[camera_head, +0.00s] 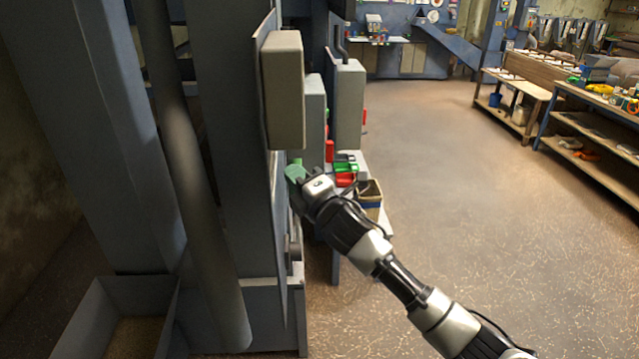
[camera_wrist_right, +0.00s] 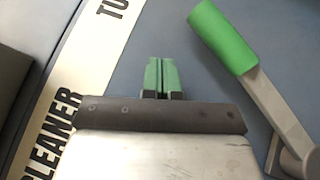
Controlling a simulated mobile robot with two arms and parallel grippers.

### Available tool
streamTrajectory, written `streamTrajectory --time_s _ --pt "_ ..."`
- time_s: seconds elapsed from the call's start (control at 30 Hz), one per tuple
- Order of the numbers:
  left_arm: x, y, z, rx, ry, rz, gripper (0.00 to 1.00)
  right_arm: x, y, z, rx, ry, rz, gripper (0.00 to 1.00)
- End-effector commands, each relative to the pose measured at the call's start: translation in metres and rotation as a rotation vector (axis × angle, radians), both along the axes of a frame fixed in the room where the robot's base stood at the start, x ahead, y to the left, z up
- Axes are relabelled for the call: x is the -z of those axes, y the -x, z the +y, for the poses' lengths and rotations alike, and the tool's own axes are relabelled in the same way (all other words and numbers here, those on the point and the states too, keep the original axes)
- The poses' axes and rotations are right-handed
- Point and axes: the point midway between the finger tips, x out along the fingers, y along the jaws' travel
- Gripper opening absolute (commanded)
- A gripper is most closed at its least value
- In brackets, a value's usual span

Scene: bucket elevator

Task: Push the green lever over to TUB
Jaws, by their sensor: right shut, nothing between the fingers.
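The green lever shows in the right wrist view as a green grip (camera_wrist_right: 222,35) on a grey arm that slants down to a pivot at the lower right. In the head view its green grip (camera_head: 295,173) is at the side of the machine panel, partly behind my right gripper. My right gripper (camera_wrist_right: 160,77) is shut and empty, its fingertips left of the lever with a gap visible in the wrist view. It also shows in the head view (camera_head: 300,187). A pale label strip (camera_wrist_right: 85,75) left of the gripper reads CLEANER and, cut off, TU. My left gripper is out of view.
A grey box (camera_head: 284,90) juts from the panel above the lever. Behind my gripper are red and green parts and a bin (camera_head: 370,198). An open trough (camera_head: 115,325) stands at the lower left. The floor to the right is clear up to the shelves (camera_head: 590,125).

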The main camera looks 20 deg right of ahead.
Motion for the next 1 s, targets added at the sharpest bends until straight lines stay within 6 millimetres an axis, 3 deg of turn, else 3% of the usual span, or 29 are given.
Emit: streamTrajectory --time_s 0.27,0.53,1.0 --pt "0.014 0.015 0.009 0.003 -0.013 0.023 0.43 -0.015 0.036 -0.015 -0.001 0.006 -0.005 0.00" --pt "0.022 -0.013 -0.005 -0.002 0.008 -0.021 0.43 -0.035 0.073 -0.029 0.000 0.003 -0.004 0.00" --pt "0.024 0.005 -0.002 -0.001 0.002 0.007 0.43 -0.042 0.083 -0.033 -0.001 0.001 -0.001 0.00"
